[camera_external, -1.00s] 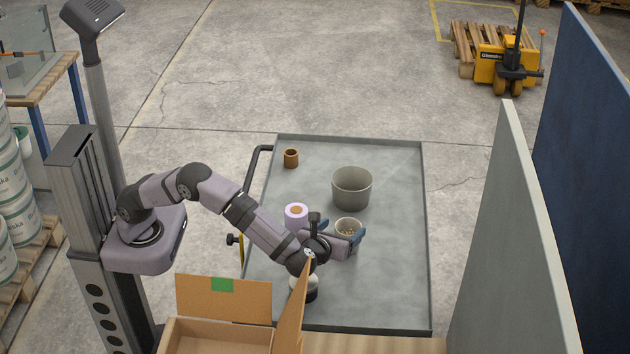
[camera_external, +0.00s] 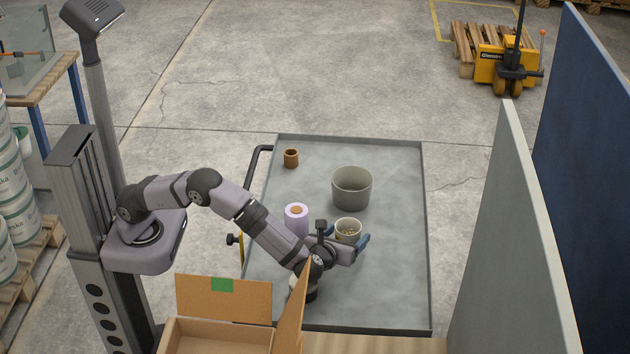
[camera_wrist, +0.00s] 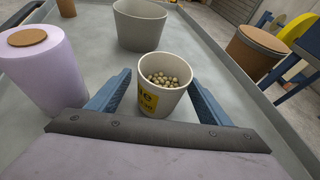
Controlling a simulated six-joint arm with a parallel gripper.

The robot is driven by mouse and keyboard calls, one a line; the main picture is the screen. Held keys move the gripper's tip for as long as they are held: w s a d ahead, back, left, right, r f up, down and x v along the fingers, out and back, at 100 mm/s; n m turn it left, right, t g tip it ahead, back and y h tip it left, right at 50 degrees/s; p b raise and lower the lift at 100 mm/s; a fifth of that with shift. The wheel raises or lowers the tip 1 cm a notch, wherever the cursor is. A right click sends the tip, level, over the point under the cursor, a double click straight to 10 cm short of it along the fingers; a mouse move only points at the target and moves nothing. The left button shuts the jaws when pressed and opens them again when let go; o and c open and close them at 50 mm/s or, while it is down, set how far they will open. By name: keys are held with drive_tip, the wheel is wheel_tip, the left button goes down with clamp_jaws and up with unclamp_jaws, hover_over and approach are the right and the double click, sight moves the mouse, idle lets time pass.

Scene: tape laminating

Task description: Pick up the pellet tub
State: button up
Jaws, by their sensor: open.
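The pellet tub (camera_wrist: 160,98) is a small cream tub with a yellow label, holding several round tan pellets. In the external view the tub (camera_external: 348,228) stands upright on the grey tray table. My gripper (camera_wrist: 157,88) is open, with one blue finger on each side of the tub in the wrist view. Visible gaps separate the tub from the fingers, most clearly on the right. In the external view my gripper (camera_external: 350,244) is low beside the tub's near side, and its fingers partly cover the tub's lower part.
A larger grey bucket (camera_external: 352,188) stands behind the tub. A lilac roll (camera_external: 296,221) with a brown top stands to its left. A small brown cup (camera_external: 291,158) is at the far left. The tray table (camera_external: 395,275) has a raised rim and free room at right.

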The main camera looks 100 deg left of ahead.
sight(352, 232)
drive_tip(key=shift+x, duration=1.85)
drive_tip(key=shift+f, duration=0.1)
drive_tip(key=c, duration=1.2)
drive_tip(key=shift+w, duration=0.1)
wheel_tip(352, 232, up, 10)
drive_tip(key=shift+p, duration=0.3)
